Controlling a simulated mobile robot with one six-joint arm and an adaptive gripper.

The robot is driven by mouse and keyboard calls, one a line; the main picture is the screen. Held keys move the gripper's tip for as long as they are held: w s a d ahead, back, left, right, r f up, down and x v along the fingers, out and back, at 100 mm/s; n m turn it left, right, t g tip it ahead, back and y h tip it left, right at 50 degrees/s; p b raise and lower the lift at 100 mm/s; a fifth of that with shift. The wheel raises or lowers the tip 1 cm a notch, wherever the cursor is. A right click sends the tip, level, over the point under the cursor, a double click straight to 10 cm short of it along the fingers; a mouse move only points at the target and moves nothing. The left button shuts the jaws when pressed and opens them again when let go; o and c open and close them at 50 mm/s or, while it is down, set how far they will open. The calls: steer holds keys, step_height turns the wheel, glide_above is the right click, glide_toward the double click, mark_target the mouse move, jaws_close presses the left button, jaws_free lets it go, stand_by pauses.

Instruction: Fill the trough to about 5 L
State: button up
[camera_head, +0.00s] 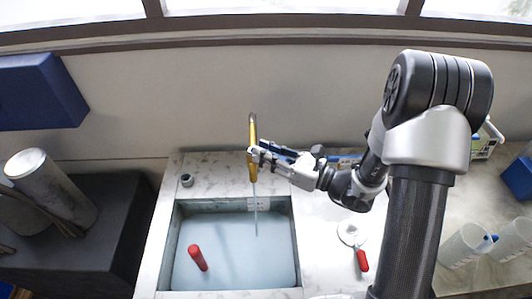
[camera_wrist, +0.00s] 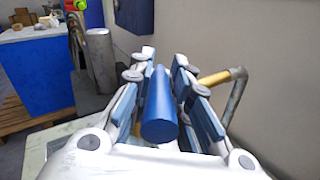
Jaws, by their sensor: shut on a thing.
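The trough (camera_head: 222,206) is a sunken basin in a pale marbled counter, holding bluish water. A pale plate (camera_head: 258,203) sits on its far wall; its marks are too small to read. A gold tap spout (camera_head: 252,132) rises behind it, and a thin stream (camera_head: 256,215) falls from it into the water. The spout also shows in the wrist view (camera_wrist: 214,78), joined to a grey pipe (camera_wrist: 236,97). My gripper (camera_head: 260,156) is beside the tap, its fingers shut on a blue cylindrical handle (camera_wrist: 158,108). How the handle joins the tap is hidden.
A red cylinder (camera_head: 197,258) is in the trough at the left. A small grey knob (camera_head: 186,180) is on the counter. A white tool with a red handle (camera_head: 361,260) lies right of the trough. Clear beakers (camera_head: 465,246) stand far right. A blue box (camera_head: 38,92) is upper left.

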steer(key=shift+g, duration=0.3)
jaws_close()
steer(key=shift+w+d+n+g+y, duration=0.15)
steer(key=shift+w+n+g+y, duration=0.1)
steer(key=shift+n+g+y, duration=0.35)
steer(key=shift+w+d+n+g+y, duration=0.1)
steer(key=shift+w+n+g+y, duration=0.15)
steer(key=shift+n+g, duration=0.55)
steer(key=shift+w+d+n+g+y+p, duration=0.15)
steer(key=shift+w+n+g+y, duration=0.2)
steer(key=shift+n+g, duration=0.85)
steer(key=shift+w+a+n+g+y+p, duration=0.2)
steer(key=shift+n+g+y, duration=0.3)
steer(key=shift+g, duration=1.3)
steer(key=o, duration=0.9)
jaws_free()
steer(key=shift+w, duration=0.1)
steer(key=shift+d, duration=0.2)
